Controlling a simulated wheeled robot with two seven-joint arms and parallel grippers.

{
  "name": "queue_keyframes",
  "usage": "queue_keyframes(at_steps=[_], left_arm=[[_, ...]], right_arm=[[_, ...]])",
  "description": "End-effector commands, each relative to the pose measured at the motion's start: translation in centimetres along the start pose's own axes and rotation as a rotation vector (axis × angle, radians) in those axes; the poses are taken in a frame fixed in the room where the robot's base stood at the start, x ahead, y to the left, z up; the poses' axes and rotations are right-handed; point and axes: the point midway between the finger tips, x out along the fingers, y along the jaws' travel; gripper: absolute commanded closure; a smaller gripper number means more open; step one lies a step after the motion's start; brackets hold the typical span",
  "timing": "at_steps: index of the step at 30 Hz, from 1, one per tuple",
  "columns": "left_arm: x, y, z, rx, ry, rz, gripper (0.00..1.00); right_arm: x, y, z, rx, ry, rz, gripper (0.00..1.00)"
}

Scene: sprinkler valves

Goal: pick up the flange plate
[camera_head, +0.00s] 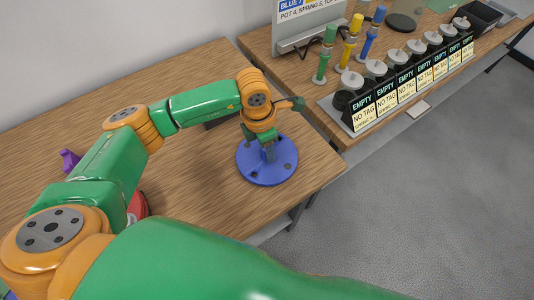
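The flange plate (262,174) is a round blue disc with several dark holes near its rim. It lies near the right end of the nearer wooden table (215,75). My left gripper (268,152) points down over the middle of the plate. Its grey finger parts reach to the plate's centre. I cannot tell whether they are open or shut, or whether they touch the plate. My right gripper is not in view.
A second wooden table at the back right holds a rack of pots with "EMPTY" and "NO TAG" labels (408,86). Green, yellow and blue valve-like pieces (350,42) stand beside a sign. A purple object (69,160) sits at the left. Grey floor (440,190) lies at the right.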

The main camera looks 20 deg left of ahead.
Motion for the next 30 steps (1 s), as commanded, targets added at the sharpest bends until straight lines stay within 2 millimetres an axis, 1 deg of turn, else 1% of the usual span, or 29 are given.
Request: queue_keyframes(at_steps=[1,3,30], left_arm=[[-0.03,-0.03,0.01,0.000,0.000,-0.001,0.85],[-0.03,-0.03,0.01,0.000,0.000,-0.001,1.00],[-0.11,0.01,0.05,0.000,-0.002,0.000,1.00]], right_arm=[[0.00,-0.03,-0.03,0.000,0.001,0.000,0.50],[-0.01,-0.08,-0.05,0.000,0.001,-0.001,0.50],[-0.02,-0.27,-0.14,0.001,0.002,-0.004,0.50]])
